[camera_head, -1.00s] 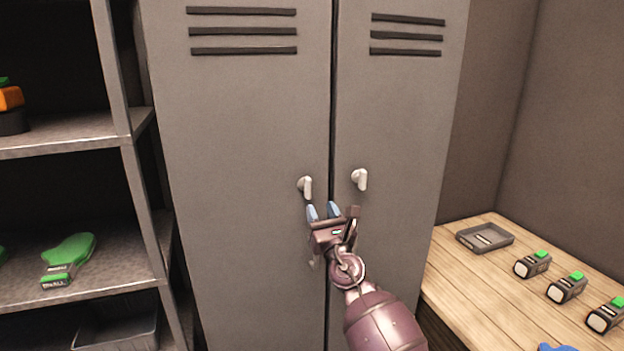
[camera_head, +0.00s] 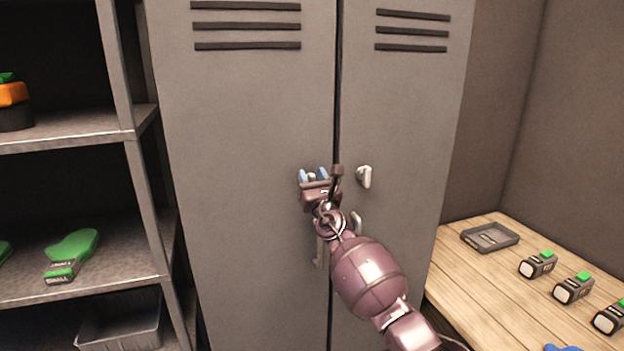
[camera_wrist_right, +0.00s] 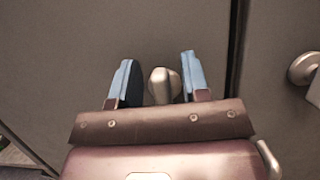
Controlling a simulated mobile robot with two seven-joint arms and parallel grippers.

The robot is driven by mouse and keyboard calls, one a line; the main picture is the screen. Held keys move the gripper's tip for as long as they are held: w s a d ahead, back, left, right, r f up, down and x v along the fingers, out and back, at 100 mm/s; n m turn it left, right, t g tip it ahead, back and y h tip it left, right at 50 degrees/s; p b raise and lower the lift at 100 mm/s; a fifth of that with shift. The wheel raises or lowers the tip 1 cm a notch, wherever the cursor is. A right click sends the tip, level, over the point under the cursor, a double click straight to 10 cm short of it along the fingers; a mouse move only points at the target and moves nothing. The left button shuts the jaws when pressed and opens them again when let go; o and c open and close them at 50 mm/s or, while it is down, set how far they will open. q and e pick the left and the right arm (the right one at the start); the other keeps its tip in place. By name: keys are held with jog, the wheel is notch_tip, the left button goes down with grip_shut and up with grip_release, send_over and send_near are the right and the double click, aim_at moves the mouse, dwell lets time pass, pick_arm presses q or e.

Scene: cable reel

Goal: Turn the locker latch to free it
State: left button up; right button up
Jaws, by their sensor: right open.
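The grey locker (camera_head: 240,110) has two doors, each with a small metal latch. The left door's latch (camera_wrist_right: 162,86) sits between the two blue fingertips of my right gripper (camera_head: 313,175) in the right wrist view, with a gap on either side. In the head view that latch is mostly hidden by the gripper. My right gripper (camera_wrist_right: 158,84) is open around the latch and not closed on it. The right door's latch (camera_head: 364,176) stands free to the right, and it also shows at the right edge of the wrist view (camera_wrist_right: 305,68). My left gripper is not in view.
A metal shelf (camera_head: 70,132) at the left holds a green-topped item (camera_head: 72,252) and an orange and black item (camera_head: 13,105). A wooden bench (camera_head: 465,275) at the right carries a grey tray (camera_head: 490,237) and several green-topped devices (camera_head: 538,264).

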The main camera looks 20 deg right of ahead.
grip_shut()
dwell(0.3)
